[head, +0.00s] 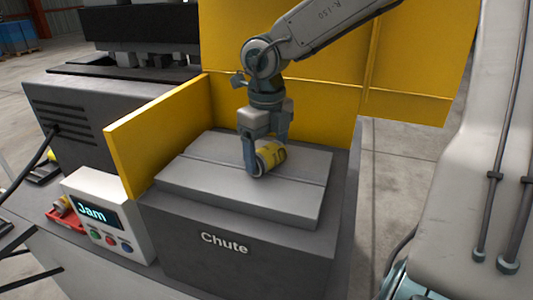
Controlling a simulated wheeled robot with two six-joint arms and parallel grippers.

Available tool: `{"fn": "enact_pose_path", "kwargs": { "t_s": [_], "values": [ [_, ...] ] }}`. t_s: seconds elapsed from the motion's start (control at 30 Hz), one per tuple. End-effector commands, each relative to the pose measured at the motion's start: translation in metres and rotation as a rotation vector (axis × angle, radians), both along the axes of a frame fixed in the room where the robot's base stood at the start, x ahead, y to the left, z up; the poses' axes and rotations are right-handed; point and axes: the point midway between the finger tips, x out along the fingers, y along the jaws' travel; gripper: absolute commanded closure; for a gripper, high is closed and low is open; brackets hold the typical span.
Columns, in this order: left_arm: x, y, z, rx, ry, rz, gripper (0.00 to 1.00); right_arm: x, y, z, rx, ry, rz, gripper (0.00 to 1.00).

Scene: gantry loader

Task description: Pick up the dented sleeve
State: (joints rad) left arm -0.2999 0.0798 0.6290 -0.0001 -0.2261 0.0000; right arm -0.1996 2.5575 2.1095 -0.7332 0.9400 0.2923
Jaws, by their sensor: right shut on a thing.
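A short yellow sleeve (273,154) with a pale open end and dark marks is at the grey slabs on top of the chute (205,243). My right gripper (266,150) comes down from above and is shut on the sleeve, one finger in front of it and one behind. The sleeve is tilted on its side, low over the slabs; I cannot tell if it touches them. No dent can be made out, as the fingers hide part of it. My left gripper is not in view.
Yellow guard panels (150,130) stand left of and behind the slabs. A white control box (108,215) reading "Jam" stands at the left, beside a red tray (67,222) with a small part. A dark machine (85,120) is behind it. Open floor shows at the right.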

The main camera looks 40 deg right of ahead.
Motion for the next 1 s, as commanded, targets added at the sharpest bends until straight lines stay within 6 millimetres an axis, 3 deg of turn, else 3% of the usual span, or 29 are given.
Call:
{"fn": "enact_pose_path", "kwargs": {
  "t_s": [0.27,0.73,0.87,1.0],
  "values": [
    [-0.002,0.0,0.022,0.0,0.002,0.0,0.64,0.0,0.0,0.025,-0.001,-0.001,0.0,0.6],
    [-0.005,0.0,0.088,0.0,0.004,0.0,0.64,0.0,0.0,0.093,0.0,-0.001,0.0,0.6],
    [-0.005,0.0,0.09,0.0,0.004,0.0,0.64,0.0,0.0,0.095,0.0,0.0,0.0,0.6],
    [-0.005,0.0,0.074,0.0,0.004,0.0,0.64,0.0,0.0,0.078,0.0,0.0,0.0,0.6]
  ]
}}
